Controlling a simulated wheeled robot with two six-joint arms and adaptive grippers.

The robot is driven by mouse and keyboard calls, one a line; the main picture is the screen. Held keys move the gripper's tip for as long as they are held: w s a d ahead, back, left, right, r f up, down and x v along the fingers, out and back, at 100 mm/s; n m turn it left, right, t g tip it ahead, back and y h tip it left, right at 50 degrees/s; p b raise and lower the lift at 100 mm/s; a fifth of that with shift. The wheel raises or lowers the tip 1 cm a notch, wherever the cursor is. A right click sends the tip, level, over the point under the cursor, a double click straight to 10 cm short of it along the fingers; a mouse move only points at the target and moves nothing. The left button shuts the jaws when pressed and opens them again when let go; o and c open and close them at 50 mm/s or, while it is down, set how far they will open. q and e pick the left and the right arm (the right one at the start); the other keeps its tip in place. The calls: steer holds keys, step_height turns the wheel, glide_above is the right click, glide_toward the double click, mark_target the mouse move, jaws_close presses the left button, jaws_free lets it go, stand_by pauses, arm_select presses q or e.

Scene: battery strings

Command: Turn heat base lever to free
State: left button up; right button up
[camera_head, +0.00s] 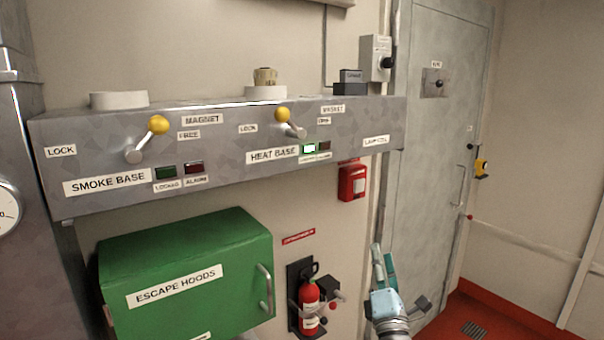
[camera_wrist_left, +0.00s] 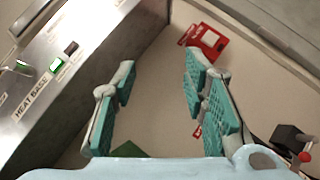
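The heat base lever has a yellow knob (camera_head: 282,114) on a short metal arm, with its pivot (camera_head: 297,132) below and right of the knob. The knob leans up and left, on the side of the LOCK label (camera_head: 248,129); the FREE label is at the upper right. The heat base green lamp (camera_head: 309,149) is lit; it also shows in the left wrist view (camera_wrist_left: 57,64). My left gripper (camera_head: 383,254) is below and right of the panel, apart from the lever. In the left wrist view its teal-padded fingers (camera_wrist_left: 158,72) are spread and empty. My right gripper is not in view.
The grey panel box (camera_head: 225,150) also carries a smoke base lever (camera_head: 158,125). Below are a green escape hoods cabinet (camera_head: 190,265) and a fire extinguisher (camera_head: 309,303). A red call box (camera_head: 352,181) hangs under the panel's right end. A grey door (camera_head: 435,170) stands right.

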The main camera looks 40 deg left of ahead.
arm_select(q)
steer(key=s+a+r+n+g+y, duration=0.1)
steer(key=s+r+n+g+y, duration=0.2)
steer(key=r+n, duration=0.4)
steer(key=a+r+n+g+y, duration=0.2)
steer(key=r+n+g+y, duration=0.2)
steer(key=r+n, duration=0.4)
steer(key=n+g+h, duration=0.3)
steer(key=n+g, duration=0.4)
steer(key=n, duration=0.9)
glide_toward(303, 134)
steer(key=p+x, duration=0.2)
steer(key=x, duration=0.9)
steer(key=shift+s+a, duration=0.15)
steer(key=shift+c, duration=0.2)
jaws_close()
